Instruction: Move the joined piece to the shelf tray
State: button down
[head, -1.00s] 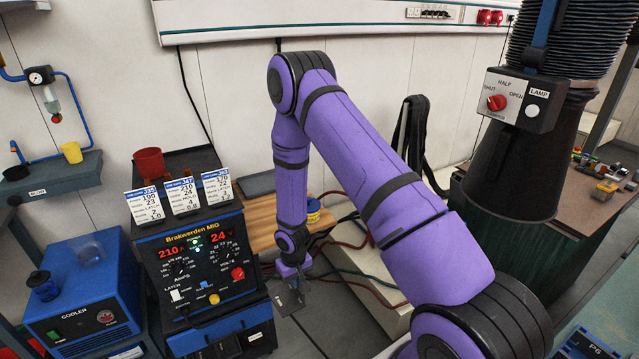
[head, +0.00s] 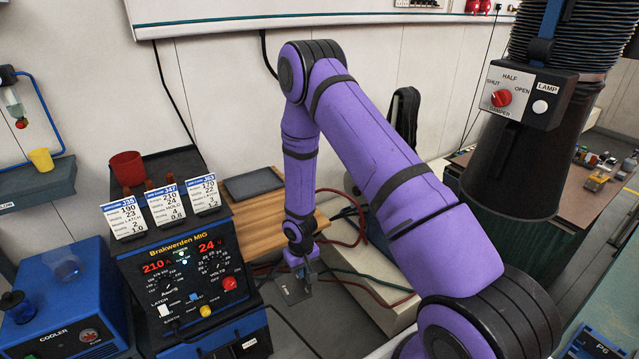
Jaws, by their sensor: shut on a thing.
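My gripper (head: 303,269) is at the end of the purple arm, low and right of the welding machine. It is shut on a small flat grey metal piece (head: 293,291), the joined piece, which hangs below the jaws over the floor. The arm's wrist partly hides the jaws. A dark flat tray (head: 254,184) lies on a wooden shelf (head: 262,226) behind the machine, above and left of my gripper. Nothing shows on the tray.
The Brakwerden MIG machine (head: 190,275) with upright cards (head: 163,205) stands at left. A red cup (head: 127,168) is behind the cards. A blue cooler (head: 70,310) is further left. Red and green hoses (head: 375,275) run behind my gripper. A fume duct (head: 510,165) stands at right.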

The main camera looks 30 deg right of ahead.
jog(key=w+d+r, duration=0.3)
jog(key=r, duration=0.5)
jog(key=w+d+r, duration=0.2)
jog(key=r, duration=0.5)
jog(key=w+d+r, duration=0.3)
jog(key=r, duration=0.5)
jog(key=shift+w+d+r, duration=0.3)
jog(key=shift+r, duration=0.05)
jog(key=shift+w, duration=0.1)
